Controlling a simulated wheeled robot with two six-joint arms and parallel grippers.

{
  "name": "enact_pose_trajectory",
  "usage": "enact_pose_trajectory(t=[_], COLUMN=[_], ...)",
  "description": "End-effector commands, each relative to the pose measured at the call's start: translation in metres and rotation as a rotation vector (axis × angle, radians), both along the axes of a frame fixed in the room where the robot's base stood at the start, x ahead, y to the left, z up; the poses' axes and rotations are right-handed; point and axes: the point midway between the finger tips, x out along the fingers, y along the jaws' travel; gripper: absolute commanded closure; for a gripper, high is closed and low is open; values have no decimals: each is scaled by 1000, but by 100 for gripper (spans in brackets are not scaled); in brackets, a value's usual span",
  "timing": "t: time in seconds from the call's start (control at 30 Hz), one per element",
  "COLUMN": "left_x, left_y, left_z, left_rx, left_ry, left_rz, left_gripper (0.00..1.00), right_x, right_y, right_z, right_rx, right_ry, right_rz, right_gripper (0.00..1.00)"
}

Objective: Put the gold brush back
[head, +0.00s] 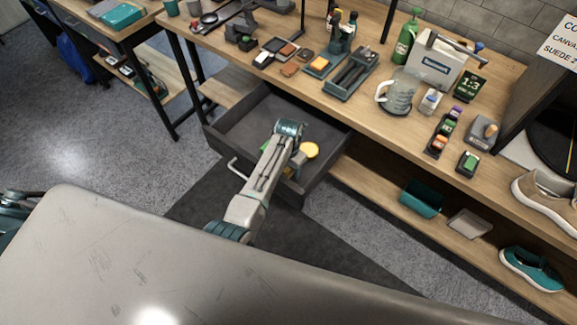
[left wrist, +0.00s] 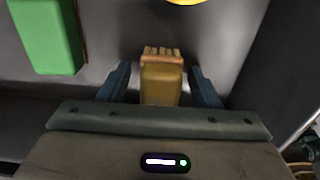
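The gold brush (left wrist: 160,82) is a small yellow-brown block with a ridged pale end, in the left wrist view. It lies between the two blue fingers of my left gripper (left wrist: 160,88), with a gap showing on each side. The left gripper is open around it. In the head view my left arm reaches into the open grey drawer (head: 241,122) under the bench. There the arm hides most of the gripper and the brush. My right gripper is not in view.
In the drawer, a round yellow item (head: 309,150) lies beside my gripper, and a green block (left wrist: 46,38) lies to its left in the wrist view. The left of the drawer is bare. The workbench (head: 345,118) above holds several tools, a glass jug (head: 398,95) and bottles.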

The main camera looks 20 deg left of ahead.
Motion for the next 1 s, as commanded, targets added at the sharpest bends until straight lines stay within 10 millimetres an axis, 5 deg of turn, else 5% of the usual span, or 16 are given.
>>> enact_pose_trajectory(t=[0.37,1.0], left_x=[1,1], left_y=[0,0], left_z=[7,116], left_rx=[0,0], left_ry=[-3,-1], left_rz=[0,0], left_gripper=[42,42], right_x=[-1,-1], right_y=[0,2], right_z=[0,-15], right_rx=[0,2], right_ry=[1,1], right_rz=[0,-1], right_gripper=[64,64])
